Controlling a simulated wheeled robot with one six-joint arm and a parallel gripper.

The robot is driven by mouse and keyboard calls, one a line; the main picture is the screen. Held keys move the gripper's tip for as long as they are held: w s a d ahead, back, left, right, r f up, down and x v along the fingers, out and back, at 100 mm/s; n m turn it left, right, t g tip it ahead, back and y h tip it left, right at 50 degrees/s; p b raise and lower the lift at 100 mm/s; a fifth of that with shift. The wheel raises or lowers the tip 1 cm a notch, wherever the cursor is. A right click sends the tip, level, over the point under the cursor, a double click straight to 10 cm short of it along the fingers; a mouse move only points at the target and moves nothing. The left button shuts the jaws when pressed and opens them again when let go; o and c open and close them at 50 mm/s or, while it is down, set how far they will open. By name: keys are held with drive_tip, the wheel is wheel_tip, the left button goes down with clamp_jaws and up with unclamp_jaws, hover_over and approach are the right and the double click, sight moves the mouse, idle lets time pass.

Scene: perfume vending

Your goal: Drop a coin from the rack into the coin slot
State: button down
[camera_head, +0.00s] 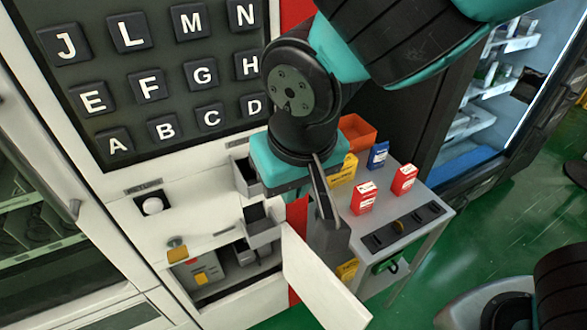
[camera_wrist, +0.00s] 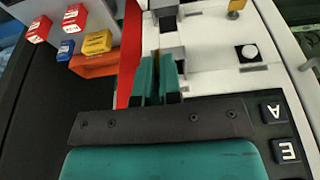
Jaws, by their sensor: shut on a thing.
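My gripper (camera_head: 322,195) hangs in front of the vending machine, left of the table. In the wrist view its teal fingers (camera_wrist: 158,82) are close together. Two grey boxes with dark openings stick out of the machine front, an upper one (camera_head: 243,178) and a lower one (camera_head: 264,236). I cannot tell which part is the coin slot.
Letter keys (camera_head: 150,87) cover the panel above. A round white button (camera_head: 152,205) and a yellow knob (camera_head: 177,250) are to the left. A white door (camera_head: 315,285) stands open below. Red, yellow and blue packets and an orange bin (camera_head: 358,131) are on the table.

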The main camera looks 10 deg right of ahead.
drive_tip(key=w+a+f, duration=0.1)
drive_tip(key=w, duration=0.2)
drive_tip(key=w+a+f+b, duration=0.1)
drive_tip(key=w+f, duration=0.1)
drive_tip(key=w, duration=0.2)
drive_tip(key=w+a+f+b, duration=0.1)
drive_tip(key=w, duration=0.3)
drive_tip(key=shift+a+f, duration=0.15)
drive_tip(key=shift+f, duration=0.15)
drive_tip(key=shift+w+a+f+b, duration=0.25)
drive_tip(key=shift+w+f+b, duration=0.15)
drive_tip(key=shift+w+f, duration=0.35)
drive_tip(key=c, duration=1.2)
unclamp_jaws()
drive_tip(key=b+v, duration=0.2)
drive_tip(key=v, duration=1.5)
drive_tip(key=shift+s+r, duration=0.15)
drive_tip(key=shift+r, duration=0.05)
